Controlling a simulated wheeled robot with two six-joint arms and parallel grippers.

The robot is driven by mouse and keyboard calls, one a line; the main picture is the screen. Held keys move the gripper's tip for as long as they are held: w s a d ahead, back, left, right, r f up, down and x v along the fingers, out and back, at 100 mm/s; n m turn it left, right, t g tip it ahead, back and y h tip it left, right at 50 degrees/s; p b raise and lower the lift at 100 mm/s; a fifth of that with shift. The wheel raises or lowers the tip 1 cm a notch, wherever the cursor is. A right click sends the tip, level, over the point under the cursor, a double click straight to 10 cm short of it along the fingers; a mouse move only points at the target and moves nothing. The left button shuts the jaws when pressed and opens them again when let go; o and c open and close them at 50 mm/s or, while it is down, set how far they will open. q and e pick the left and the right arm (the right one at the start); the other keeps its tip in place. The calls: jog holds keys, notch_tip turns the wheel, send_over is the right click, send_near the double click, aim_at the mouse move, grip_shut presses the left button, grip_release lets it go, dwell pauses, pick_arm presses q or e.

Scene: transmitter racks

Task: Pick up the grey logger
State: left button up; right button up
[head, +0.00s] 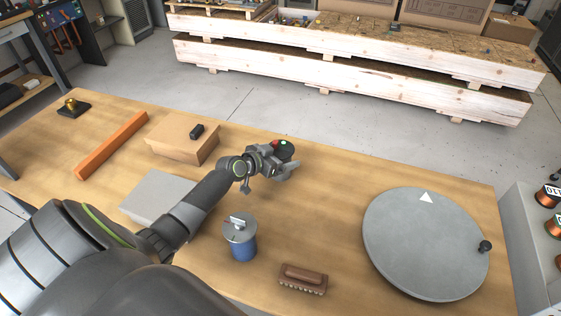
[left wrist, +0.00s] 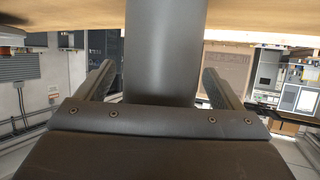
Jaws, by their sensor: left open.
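A dark grey round thing with a green spot on top (head: 286,147), which looks like the logger, stands near the table's far edge. My left gripper (head: 283,169) is right at it, open. In the left wrist view a dark grey upright body (left wrist: 165,50) fills the middle between my two spread fingers (left wrist: 160,85), with gaps visible on both sides. Its lower end is hidden behind my gripper's body. I cannot tell from the head view whether a finger touches it. My right gripper is out of view.
The wooden table also holds a cardboard box (head: 170,139) with a small black item (head: 197,131), an orange bar (head: 112,145), a grey block (head: 150,194), a blue can (head: 242,247), a brown brush (head: 303,280) and a grey disc (head: 420,245). Bare tabletop lies right of my gripper.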

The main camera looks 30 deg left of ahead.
pick_arm(q)
jog(key=c, duration=1.2)
jog(key=shift+r, duration=0.1)
jog(key=shift+c, duration=0.4)
